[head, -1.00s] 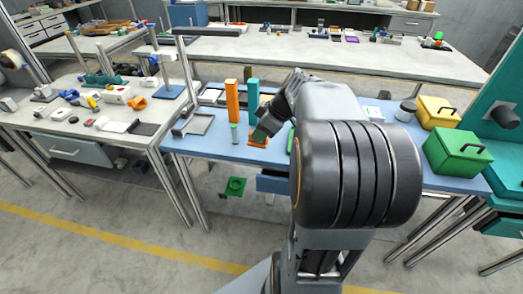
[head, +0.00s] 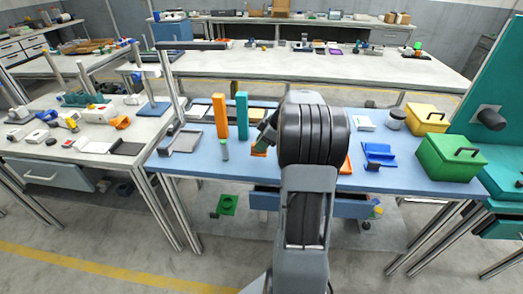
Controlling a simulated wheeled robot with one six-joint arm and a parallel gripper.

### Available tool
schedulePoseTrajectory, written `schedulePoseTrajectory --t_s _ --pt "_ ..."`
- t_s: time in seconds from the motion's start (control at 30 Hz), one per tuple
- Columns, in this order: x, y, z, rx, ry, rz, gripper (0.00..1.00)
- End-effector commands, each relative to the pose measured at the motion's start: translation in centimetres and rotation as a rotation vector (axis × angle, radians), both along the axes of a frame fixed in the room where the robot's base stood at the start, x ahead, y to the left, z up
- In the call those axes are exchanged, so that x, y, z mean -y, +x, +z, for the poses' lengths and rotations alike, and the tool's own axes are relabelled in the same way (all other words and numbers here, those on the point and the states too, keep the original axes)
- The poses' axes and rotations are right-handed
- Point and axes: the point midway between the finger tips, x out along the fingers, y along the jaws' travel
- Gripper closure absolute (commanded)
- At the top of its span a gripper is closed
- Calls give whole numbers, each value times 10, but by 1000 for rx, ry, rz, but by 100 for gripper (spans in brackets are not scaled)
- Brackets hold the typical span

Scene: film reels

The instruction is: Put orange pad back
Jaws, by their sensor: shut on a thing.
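An orange pad (head: 259,150) shows low at the blue bench top, left of my arm. My gripper (head: 263,142) is right at it, pointing down and shut on it. My arm hides part of the gripper and the bench behind it, so the exact grip and whether the pad touches the bench cannot be told. Another orange piece (head: 346,165) shows just right of my arm, partly hidden.
An upright orange block (head: 220,116) and teal block (head: 242,116) stand left of the gripper, with a small green-grey piece (head: 225,150) nearby. A blue holder (head: 379,155), green box (head: 451,158) and yellow box (head: 424,119) are on the right.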

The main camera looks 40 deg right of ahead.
Motion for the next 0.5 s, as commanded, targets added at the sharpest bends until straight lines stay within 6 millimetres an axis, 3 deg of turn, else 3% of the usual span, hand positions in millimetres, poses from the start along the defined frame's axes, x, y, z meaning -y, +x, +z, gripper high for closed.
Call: schedulePoseTrajectory --t_s 0.27,0.5 --pt "5 7 -10 1 -1 2 100" --pt "6 8 -39 -2 2 2 100"
